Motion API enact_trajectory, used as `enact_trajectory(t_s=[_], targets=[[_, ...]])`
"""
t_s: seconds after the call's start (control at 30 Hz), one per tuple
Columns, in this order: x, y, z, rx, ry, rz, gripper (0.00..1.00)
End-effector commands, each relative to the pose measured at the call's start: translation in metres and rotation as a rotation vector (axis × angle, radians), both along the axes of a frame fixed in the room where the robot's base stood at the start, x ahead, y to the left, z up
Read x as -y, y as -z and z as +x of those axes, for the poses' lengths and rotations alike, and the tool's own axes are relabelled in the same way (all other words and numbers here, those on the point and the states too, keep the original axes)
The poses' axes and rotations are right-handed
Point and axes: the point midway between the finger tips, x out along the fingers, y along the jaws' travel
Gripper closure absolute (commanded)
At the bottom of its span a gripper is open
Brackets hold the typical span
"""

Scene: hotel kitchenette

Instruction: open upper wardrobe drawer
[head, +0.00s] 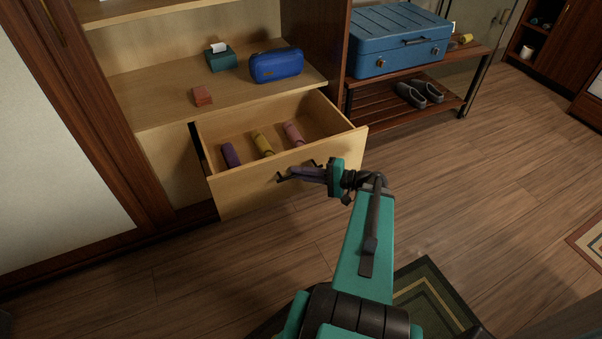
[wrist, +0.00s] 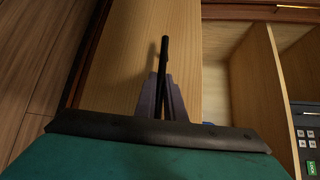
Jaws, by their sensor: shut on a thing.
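The wardrobe drawer (head: 235,190) is pulled well out below the wooden shelf, and its inside shows from above. Its dark bar handle (head: 282,178) is on the front panel, partly hidden by my gripper. My gripper (head: 303,174) is at the drawer front, shut on the handle. In the wrist view the black handle (wrist: 165,52) stands out between the fingers of my gripper (wrist: 163,95), against the pale drawer front (wrist: 128,60). Purple (head: 230,154), yellow (head: 263,143) and pink (head: 293,133) rolled items lie in the drawer.
On the shelf above are a blue pouch (head: 276,65), a green tissue box (head: 220,59) and a small reddish block (head: 202,95). A rack (head: 410,92) with a blue suitcase (head: 397,41) and shoes stands right of the drawer. Floor in front is open, with a patterned rug (head: 420,290).

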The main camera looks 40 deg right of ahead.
Motion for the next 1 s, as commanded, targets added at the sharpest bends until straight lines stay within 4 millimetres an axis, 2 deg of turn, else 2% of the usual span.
enact_trajectory(t_s=[0.5,0.53,0.57,1.0], targets=[[-0.006,-0.003,0.006,0.006,-0.002,0.000,1.00],[-0.007,-0.003,0.006,0.007,-0.003,0.000,0.89],[-0.007,-0.003,0.006,0.006,-0.003,-0.001,0.84],[-0.007,-0.002,0.004,0.003,-0.008,0.000,0.83]])
